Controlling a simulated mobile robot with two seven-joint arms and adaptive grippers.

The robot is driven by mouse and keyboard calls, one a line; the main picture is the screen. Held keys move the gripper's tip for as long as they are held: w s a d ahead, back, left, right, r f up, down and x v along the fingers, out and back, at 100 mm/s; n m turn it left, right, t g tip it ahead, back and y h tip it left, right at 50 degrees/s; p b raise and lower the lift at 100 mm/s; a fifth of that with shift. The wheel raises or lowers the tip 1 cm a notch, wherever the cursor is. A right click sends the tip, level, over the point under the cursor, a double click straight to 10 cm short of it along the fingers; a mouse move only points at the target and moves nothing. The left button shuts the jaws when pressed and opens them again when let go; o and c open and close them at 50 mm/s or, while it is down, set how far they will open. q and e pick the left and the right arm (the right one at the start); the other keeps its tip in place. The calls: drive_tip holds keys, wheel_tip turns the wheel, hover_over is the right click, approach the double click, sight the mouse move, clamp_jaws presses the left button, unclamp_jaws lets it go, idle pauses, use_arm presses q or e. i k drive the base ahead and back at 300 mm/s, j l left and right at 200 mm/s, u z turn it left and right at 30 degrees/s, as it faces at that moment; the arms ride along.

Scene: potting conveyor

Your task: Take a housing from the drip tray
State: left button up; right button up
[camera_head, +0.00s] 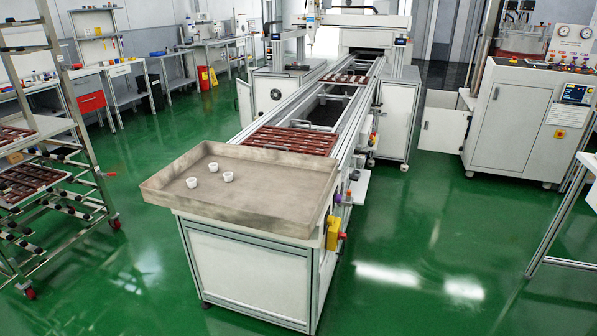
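The drip tray (263,204) is a wide, shallow, brownish-grey tray with raised walls, on top of the near end of the conveyor. Three small white round housings lie in its left half: one at the back (213,167), one at the front left (191,182) and one to the right (228,176). They stand apart from one another and look open at the top. Neither of my grippers is in view.
The conveyor (345,110) runs away behind the tray, with a red-brown pallet (291,140) just beyond it. A shelf rack (60,150) stands at the left and a white machine cabinet (522,115) at the right. The green floor (425,235) right of the conveyor is clear.

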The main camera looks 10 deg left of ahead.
sight(228, 177)
drive_tip(key=i+j+z, duration=0.2)
drive_tip(key=j+z, duration=0.2)
drive_tip(key=j, duration=0.4)
drive_tip(key=i+j+z, duration=0.1)
drive_tip(key=j+z, duration=0.3)
drive_tip(key=j, duration=0.45)
drive_tip(key=j+z, duration=0.4)
drive_tip(key=j, duration=0.45)
